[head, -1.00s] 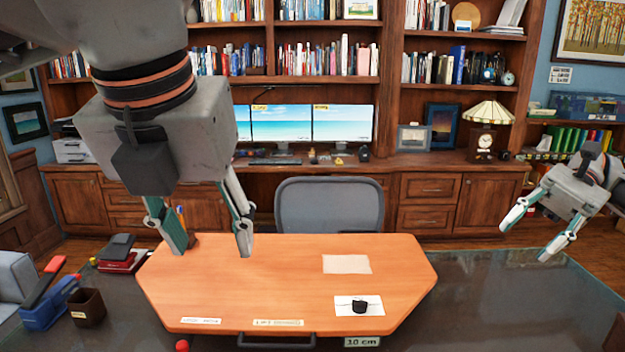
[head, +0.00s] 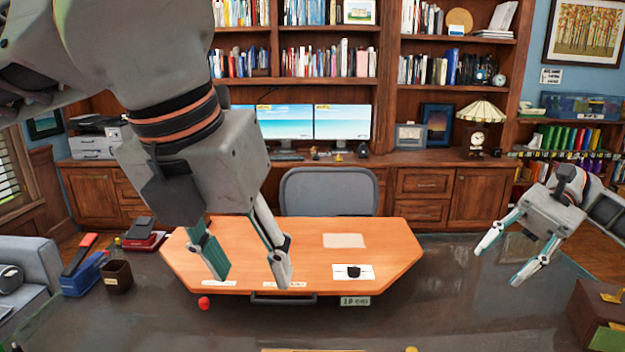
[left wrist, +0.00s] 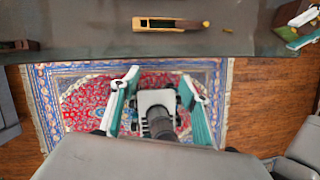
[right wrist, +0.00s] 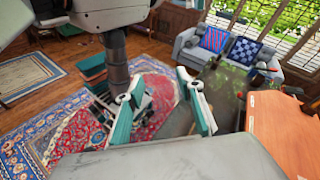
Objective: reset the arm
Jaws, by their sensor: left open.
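My left gripper (head: 250,272) hangs in front of the left part of the orange board in the head view, its two fingers apart and nothing between them. In the left wrist view its fingers (left wrist: 156,105) are spread over the rug beyond the dark table edge. My right gripper (head: 505,258) is at the right of the head view, above the dark glossy table, fingers apart and empty. In the right wrist view its fingers (right wrist: 162,115) are spread, with the rug and table behind them.
The orange board (head: 300,250) lies on the dark table (head: 450,290) and bears a small black object (head: 353,271) on a white card. A brown box (head: 598,318) is at right.

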